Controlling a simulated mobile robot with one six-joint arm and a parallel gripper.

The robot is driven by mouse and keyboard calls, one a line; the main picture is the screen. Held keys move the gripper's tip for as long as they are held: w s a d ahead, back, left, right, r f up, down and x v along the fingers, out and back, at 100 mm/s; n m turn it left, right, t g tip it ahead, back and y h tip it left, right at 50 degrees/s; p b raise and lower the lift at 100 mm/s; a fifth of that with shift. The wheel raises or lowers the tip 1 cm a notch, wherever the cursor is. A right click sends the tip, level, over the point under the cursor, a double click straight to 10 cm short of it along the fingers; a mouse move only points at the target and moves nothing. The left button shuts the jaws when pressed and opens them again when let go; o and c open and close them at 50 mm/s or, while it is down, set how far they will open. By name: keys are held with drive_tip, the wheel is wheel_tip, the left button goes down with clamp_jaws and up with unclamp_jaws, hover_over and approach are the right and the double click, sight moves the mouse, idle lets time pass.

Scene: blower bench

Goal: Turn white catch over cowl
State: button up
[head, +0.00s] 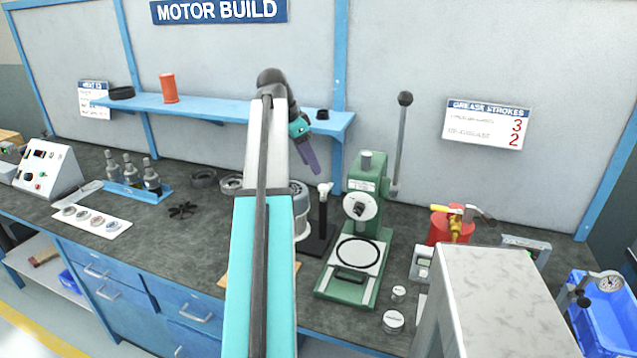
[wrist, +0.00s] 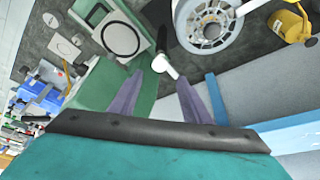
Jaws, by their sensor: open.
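The white catch (head: 325,188) is a small white piece at the top of a black upright stand (head: 322,222). In the wrist view the catch (wrist: 170,66) shows between my fingertips in the picture, at the end of a dark post. The cowl (head: 301,222) is a pale round housing left of the stand, partly hidden by my arm. In the wrist view the cowl (wrist: 207,22) is a round housing with a ribbed hub. My gripper (head: 314,170) is open, above and slightly left of the catch; in the wrist view its purple fingers (wrist: 161,78) hold nothing.
A green press (head: 352,235) with a tall lever (head: 400,140) stands right of the catch. A blue shelf (head: 215,108) runs along the wall behind my arm. A red can (head: 450,224) and small tins (head: 393,321) are farther right. Bottles (head: 133,174) stand at the left.

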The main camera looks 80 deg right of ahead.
sight(322, 186)
drive_tip(key=shift+p+x, duration=0.6)
drive_tip(key=shift+x, duration=3.6)
